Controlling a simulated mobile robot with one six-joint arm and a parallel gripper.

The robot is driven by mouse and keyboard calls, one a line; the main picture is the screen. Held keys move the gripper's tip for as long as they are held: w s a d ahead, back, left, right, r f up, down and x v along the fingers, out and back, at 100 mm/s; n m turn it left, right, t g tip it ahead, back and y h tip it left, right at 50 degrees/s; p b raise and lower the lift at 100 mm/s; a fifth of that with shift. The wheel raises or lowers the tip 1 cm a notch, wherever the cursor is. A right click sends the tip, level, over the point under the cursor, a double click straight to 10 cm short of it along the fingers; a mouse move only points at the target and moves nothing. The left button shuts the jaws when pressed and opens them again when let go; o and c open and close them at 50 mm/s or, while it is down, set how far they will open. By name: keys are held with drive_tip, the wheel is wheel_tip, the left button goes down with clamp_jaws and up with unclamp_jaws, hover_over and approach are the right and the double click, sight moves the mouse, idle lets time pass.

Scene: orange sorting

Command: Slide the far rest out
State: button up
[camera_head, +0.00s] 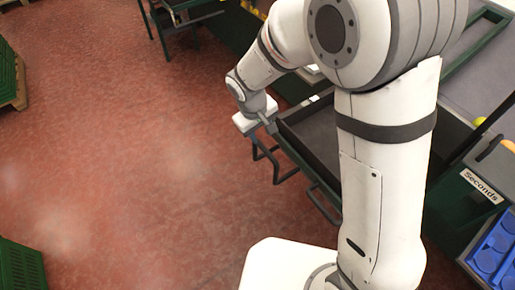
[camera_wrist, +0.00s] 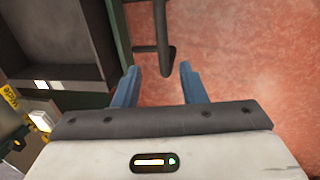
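The far rest (camera_wrist: 162,35) appears to be the dark bar running down from the top of the wrist view, with a rounded end. In the head view, dark bent bars (camera_head: 277,178) stick out from the bench side below my gripper (camera_head: 262,122); I cannot tell exactly where one rest ends. In the wrist view my gripper (camera_wrist: 159,69) is open. Its two blue fingers stand apart, with the bar's end ahead between them and nothing held. In the head view the fingers are small and partly hidden.
A dark, shallow tray (camera_head: 318,135) sits on the bench beside my gripper, partly hidden by my arm. Its dark interior and a yellow label (camera_wrist: 9,97) show at left in the wrist view. Red floor (camera_head: 130,150) is open to the left. A green crate (camera_head: 20,265) stands at lower left.

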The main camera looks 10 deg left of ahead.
sight(264, 148)
drive_tip(key=f, duration=0.5)
drive_tip(key=w+f, duration=0.1)
drive_tip(key=f, duration=0.1)
drive_tip(key=shift+d+f+b, duration=0.35)
drive_tip(key=shift+f, duration=0.05)
clamp_jaws()
